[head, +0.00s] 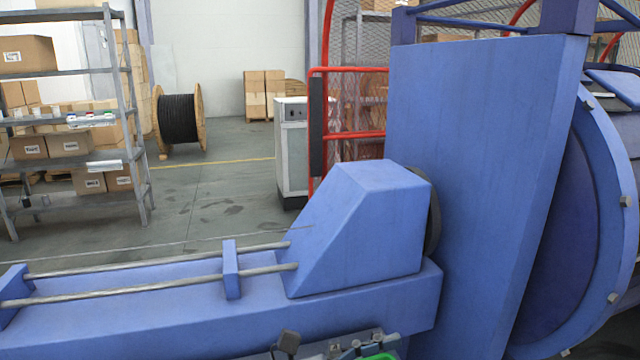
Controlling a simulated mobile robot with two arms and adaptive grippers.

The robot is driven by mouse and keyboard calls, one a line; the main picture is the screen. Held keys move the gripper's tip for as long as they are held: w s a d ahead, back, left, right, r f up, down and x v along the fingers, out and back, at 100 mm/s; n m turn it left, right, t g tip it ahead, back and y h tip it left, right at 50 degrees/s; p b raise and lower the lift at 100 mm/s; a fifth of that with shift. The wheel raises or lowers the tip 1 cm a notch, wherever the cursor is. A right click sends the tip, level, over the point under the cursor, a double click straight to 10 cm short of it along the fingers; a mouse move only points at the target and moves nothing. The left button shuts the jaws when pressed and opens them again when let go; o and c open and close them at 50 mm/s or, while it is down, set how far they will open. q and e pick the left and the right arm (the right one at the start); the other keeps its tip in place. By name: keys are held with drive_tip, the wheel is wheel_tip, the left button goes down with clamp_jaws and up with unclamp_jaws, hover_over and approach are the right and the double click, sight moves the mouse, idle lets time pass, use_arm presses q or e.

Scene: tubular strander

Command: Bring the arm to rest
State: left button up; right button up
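Neither of my arms and neither gripper can be made out in the head view. The blue strander fills the middle and right. Its long bed (150,318) runs in from the left with two steel rods (130,266) above it. A sloped blue housing (355,225) stands on the bed's right end. Behind it rises a tall blue panel (470,150), with a large round blue flange (603,230) at the right.
A small dark block (288,342) and grey metal fittings with a green piece (380,356) show at the bottom edge, mostly cut off. Behind the bed stand a shelf with boxes (70,75), a cable reel (178,118), a grey cabinet (291,150) and a red-framed mesh guard (350,70). Floor between is clear.

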use_arm(q)
drive_tip(key=w+a+r+n+t+y, duration=0.1)
drive_tip(key=w+a+n+t+y, duration=0.5)
drive_tip(key=n, duration=0.7)
drive_tip(key=w+a+n+t+y, duration=0.25)
drive_tip(key=a+n+t, duration=0.45)
drive_tip(key=n+t, duration=0.4)
drive_tip(key=s+a+f+n+g+y, duration=0.35)
drive_tip(key=a+f+n+y, duration=0.3)
drive_tip(key=f+n, duration=0.3)
drive_tip(key=s+a+f+n+g+y, duration=0.3)
drive_tip(key=a+f+n+g+y, duration=0.15)
drive_tip(key=a+f+n, duration=0.45)
drive_tip(key=s+a+f+n+g, duration=0.1)
drive_tip(key=s+f+n+g, duration=0.4)
drive_tip(key=s, duration=0.5)
drive_tip(key=s+a+f+n+g, duration=0.1)
drive_tip(key=s+f+n+g, duration=0.25)
drive_tip(key=s+f, duration=0.45)
drive_tip(key=s+f+g, duration=0.2)
drive_tip(key=s+f, duration=0.1)
drive_tip(key=f, duration=2.2)
drive_tip(key=s+a+f+g, duration=0.1)
drive_tip(key=s+a+f, duration=0.2)
drive_tip(key=s+f, duration=1.2)
drive_tip(key=shift+s+f+m, duration=0.25)
drive_tip(key=shift+s+m, duration=0.15)
drive_tip(key=shift+s, duration=0.25)
